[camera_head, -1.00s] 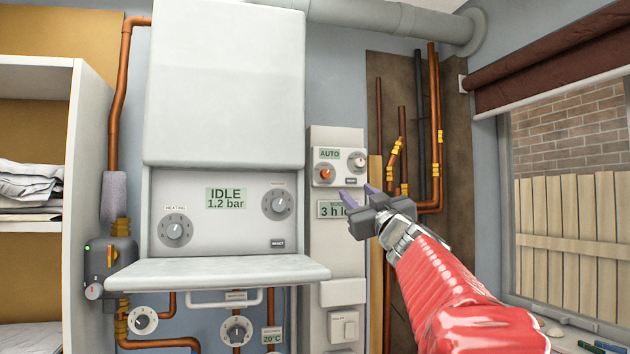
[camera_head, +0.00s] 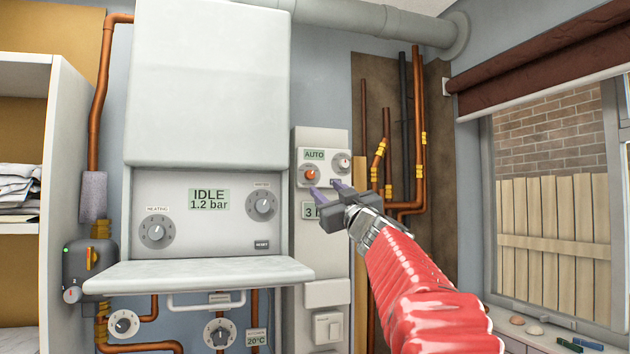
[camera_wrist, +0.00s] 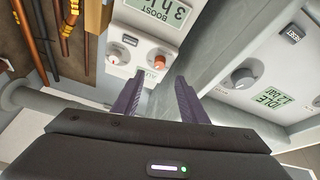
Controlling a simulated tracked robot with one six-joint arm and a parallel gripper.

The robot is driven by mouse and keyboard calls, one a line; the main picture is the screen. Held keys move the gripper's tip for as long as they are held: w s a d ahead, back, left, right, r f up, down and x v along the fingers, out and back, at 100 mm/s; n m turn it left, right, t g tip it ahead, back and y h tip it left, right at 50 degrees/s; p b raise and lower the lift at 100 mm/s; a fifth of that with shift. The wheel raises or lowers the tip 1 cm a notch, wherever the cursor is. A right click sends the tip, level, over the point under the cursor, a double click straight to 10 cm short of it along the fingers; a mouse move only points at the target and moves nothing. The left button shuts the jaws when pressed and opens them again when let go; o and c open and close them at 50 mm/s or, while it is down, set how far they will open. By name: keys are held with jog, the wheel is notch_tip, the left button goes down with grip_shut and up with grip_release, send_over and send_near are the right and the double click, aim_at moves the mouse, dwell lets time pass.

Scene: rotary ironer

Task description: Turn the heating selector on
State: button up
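The heating selector (camera_head: 157,231) is a round grey knob under a HEATING label, on the left of the white unit's front panel. Its display (camera_head: 209,200) reads IDLE, 1.2 bar. My gripper (camera_head: 323,190) is well to the right of it, in front of the narrow AUTO panel (camera_head: 298,160), with its fingers apart and nothing between them. In the wrist view my two purple fingers (camera_wrist: 156,100) are spread, pointing toward the AUTO panel's orange knob (camera_wrist: 159,62) and white knob (camera_wrist: 113,60). The heating selector cannot be made out in the wrist view.
A second knob (camera_head: 262,205) sits at the right of the front panel, above a RESET button (camera_head: 261,244). A white shelf (camera_head: 200,274) juts out below the panel. Copper pipes (camera_head: 420,130) run up the wall at right. Shelving (camera_head: 62,180) stands at left.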

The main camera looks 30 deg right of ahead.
aim_at(312, 176)
jog(key=shift+x, duration=4.9)
jog(key=shift+c, duration=0.4)
jog(key=c, duration=0.9)
jog(key=shift+d, duration=0.3)
grip_shut()
jog(key=shift+a, duration=0.25)
